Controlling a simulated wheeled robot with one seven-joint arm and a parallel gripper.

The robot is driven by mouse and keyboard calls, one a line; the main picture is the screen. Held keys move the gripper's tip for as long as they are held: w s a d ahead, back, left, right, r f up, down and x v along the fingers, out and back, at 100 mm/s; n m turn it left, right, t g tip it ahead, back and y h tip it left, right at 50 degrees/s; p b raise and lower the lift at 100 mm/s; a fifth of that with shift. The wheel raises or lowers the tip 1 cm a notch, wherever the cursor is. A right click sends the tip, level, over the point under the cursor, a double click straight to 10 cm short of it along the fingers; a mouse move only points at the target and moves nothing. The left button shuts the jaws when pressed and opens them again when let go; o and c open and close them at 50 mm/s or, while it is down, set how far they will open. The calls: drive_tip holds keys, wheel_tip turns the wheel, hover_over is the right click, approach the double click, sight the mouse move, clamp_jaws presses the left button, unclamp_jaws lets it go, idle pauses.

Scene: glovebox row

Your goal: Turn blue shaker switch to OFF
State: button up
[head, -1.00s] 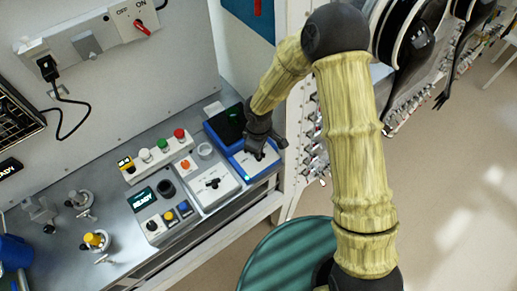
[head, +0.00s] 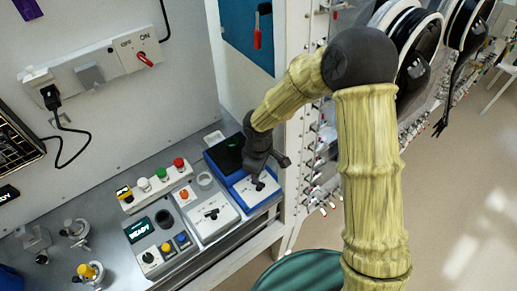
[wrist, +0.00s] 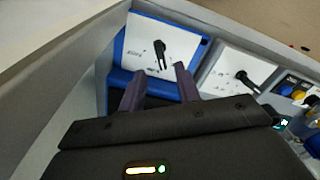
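The blue shaker (head: 243,177) stands at the right end of the bench, with a dark top and a white front panel. Its black lever switch (head: 259,185) is on that panel. The switch also shows in the wrist view (wrist: 160,54), just beyond my fingertips; the small panel markings are too blurred to read. My gripper (head: 273,169) is above the shaker, apart from the switch. In the wrist view my gripper (wrist: 158,82) has its two fingers spread, with nothing between them.
A white device with a black lever (head: 211,213) stands left of the shaker; an indicator row (head: 159,185) and a button box (head: 164,244) are further left. A wall panel (head: 138,53) has a red switch. A white frame post (head: 300,120) is close on the right.

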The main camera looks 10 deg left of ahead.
wheel_tip(320, 180, up, 12)
drive_tip(key=b, duration=0.1)
idle(0.8)
